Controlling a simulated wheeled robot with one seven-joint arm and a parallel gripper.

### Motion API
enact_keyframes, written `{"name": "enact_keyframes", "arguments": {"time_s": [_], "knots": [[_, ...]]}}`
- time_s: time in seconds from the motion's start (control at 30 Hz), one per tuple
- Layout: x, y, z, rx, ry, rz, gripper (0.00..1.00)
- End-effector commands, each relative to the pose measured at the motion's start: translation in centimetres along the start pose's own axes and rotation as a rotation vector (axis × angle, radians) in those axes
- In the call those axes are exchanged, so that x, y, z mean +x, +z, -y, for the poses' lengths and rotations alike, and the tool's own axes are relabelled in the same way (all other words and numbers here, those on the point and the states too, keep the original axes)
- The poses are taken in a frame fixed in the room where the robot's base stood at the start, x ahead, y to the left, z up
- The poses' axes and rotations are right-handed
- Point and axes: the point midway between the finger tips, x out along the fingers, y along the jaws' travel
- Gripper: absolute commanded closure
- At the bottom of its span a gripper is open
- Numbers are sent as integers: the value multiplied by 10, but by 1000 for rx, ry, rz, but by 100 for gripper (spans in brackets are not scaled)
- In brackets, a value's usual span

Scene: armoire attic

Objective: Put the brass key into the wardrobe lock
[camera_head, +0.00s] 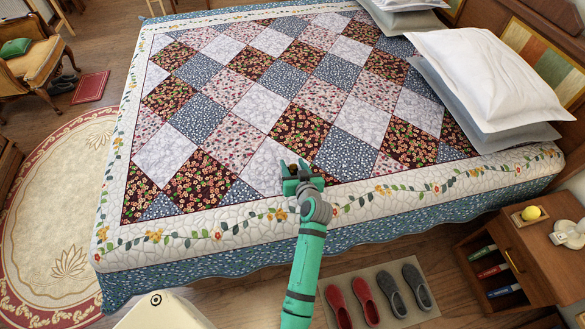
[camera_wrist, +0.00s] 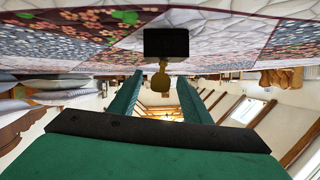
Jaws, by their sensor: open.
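A brass key (camera_wrist: 160,80) with a rounded head shows in the wrist view, against a small black block (camera_wrist: 166,42) at the quilt. The wrist picture looks upside down, so the key appears to stand up from the block. My gripper (camera_head: 294,167) is over the near part of the bed in the head view, with its green fingers apart. In the wrist view the fingers lie on either side of the key's line, and neither visibly touches it. I cannot tell whether the key is between the tips or just beyond them. The wardrobe lock is not in view.
The bed (camera_head: 230,228) with its patchwork quilt fills the middle. White pillows (camera_head: 490,78) lie at right. A nightstand (camera_head: 545,250) stands at lower right, near slippers on a mat (camera_head: 385,312). A chair (camera_head: 35,60) and a round rug (camera_head: 50,215) are at left.

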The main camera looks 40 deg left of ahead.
Motion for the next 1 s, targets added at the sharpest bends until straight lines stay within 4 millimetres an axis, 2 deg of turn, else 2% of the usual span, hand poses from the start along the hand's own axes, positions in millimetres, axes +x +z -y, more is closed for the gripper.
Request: {"name": "enact_keyframes", "arguments": {"time_s": [0.17,0.37,0.63,0.73,1.0], "knots": [[0,0,0,0,0,0,56],[0,0,0,0,0,1,100],[-1,0,0,0,0,0,100],[-3,-7,1,-1,-1,-1,100],[-20,-49,7,-2,1,-3,100]]}}
